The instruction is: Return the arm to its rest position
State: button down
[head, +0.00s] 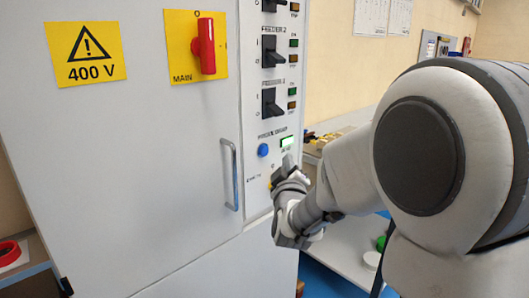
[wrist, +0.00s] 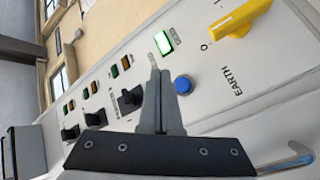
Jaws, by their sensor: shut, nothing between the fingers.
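My gripper (head: 287,165) is shut and empty in front of the lower right strip of the grey cabinet (head: 150,150). In the wrist view the closed fingers (wrist: 161,95) point at the control panel, between a black switch and a blue button (wrist: 183,85). The blue button also shows in the head view (head: 263,150). A lit green indicator (wrist: 164,43) is beside it. A yellow earth handle (wrist: 240,18) is at the upper right of the wrist view. My arm fills the right of the head view.
A red main switch (head: 204,45) sits on a yellow plate beside a 400 V warning sign (head: 85,54). A metal door handle (head: 229,174) stands out left of my gripper. Black feeder switches (head: 272,52) line the strip above. A bench (head: 345,250) is behind my arm.

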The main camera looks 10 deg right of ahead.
jog(key=shift+s, duration=0.1)
jog(key=s+f+m+g+y, duration=0.1)
jog(key=s+f+m+g, duration=0.2)
jog(key=s, duration=0.8)
jog(key=s+f+m+g+y, duration=0.1)
jog(key=s+m+g, duration=0.1)
jog(key=s+g, duration=0.65)
jog(key=s+f+m+g+y, duration=0.1)
jog(key=s+f+m+g, duration=0.15)
jog(key=s, duration=1.05)
notch_tip(320, 180, up, 20)
jog(key=t+p, duration=0.1)
jog(key=p, duration=1.8)
jog(key=shift+a+p, duration=0.3)
jog(key=shift+a, duration=0.1)
